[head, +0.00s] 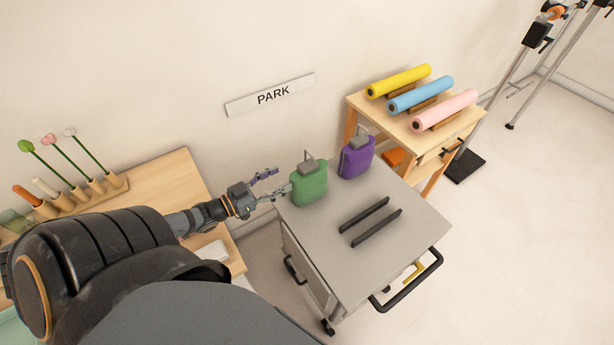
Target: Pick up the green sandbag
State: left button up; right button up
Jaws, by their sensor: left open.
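The green sandbag (309,186) stands upright at the back left corner of the grey cart top (330,265), with a grey clip-like handle on top. A purple sandbag (356,158) of the same shape stands to its right, a little apart. My left gripper (281,183) is open at the left side of the green sandbag, its fingers pointing toward it. One finger reaches close to the bag's left edge; I cannot tell whether it touches. My right gripper is not in view.
Two black bars (364,215) lie on the cart. A wooden stand (456,125) with yellow, blue and pink rolls is behind right. A wooden table (165,178) with flowers in holders is at left. A PARK sign (271,95) hangs on the wall.

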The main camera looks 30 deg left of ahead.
aim_at(299, 170)
pick_arm(q)
jog(key=b+x, duration=0.2)
jog(key=x, duration=0.3)
jog(key=shift+s+d+r, duration=0.1)
jog(key=shift+d+r, duration=0.1)
jog(key=shift+w+f, duration=0.1)
jog(key=shift+w, duration=0.2)
jog(key=b+x, duration=0.4)
jog(key=shift+w+d, duration=0.25)
jog(key=shift+w, duration=0.15)
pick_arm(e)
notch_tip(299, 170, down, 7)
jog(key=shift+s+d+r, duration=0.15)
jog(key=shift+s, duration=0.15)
